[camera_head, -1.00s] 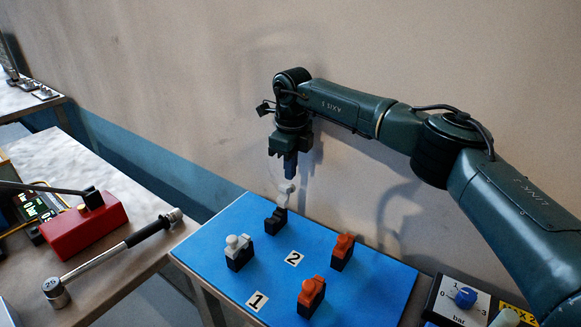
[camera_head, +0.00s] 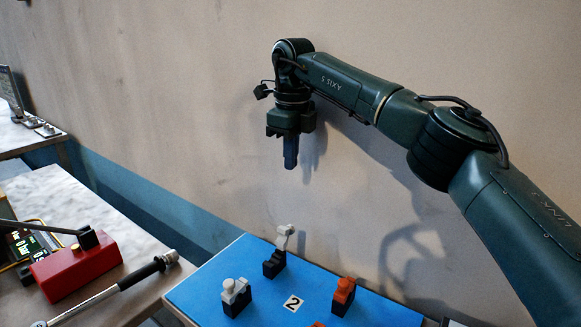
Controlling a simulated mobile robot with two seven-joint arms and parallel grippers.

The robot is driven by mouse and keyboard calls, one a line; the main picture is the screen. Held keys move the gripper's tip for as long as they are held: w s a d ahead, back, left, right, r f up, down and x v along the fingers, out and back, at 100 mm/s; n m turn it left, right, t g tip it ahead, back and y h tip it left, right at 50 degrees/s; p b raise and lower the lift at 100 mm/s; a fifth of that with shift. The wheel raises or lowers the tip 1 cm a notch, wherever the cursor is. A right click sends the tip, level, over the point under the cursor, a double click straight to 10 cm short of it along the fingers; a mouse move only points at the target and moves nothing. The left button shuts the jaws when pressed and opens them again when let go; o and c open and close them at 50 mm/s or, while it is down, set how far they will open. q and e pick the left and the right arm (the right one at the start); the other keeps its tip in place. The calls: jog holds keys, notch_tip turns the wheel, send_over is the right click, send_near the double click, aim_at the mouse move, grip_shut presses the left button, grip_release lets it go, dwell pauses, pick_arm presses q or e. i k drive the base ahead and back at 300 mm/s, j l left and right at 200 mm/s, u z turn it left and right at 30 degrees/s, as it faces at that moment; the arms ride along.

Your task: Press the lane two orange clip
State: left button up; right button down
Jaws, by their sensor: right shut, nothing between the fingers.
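The lane two orange clip (camera_head: 344,291) sits on a black base on the blue board, right of the "2" label (camera_head: 293,303). Its orange top lies low over the base. My right gripper (camera_head: 290,167) is shut and empty, pointing down, well above the board and up and left of the orange clip. Below it stands the lane two white clip (camera_head: 284,231) on a black base, its white lever raised. The lane one orange clip (camera_head: 317,324) shows only its top at the bottom edge. My left gripper is out of view.
The blue board (camera_head: 215,272) is cut off by the bottom edge. The lane one white clip (camera_head: 236,290) stands near its left side. A wall rises behind. A red block (camera_head: 75,265) and a torque wrench (camera_head: 140,275) lie on the left bench.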

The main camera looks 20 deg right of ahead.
aim_at(346, 285)
jog(key=k, duration=1)
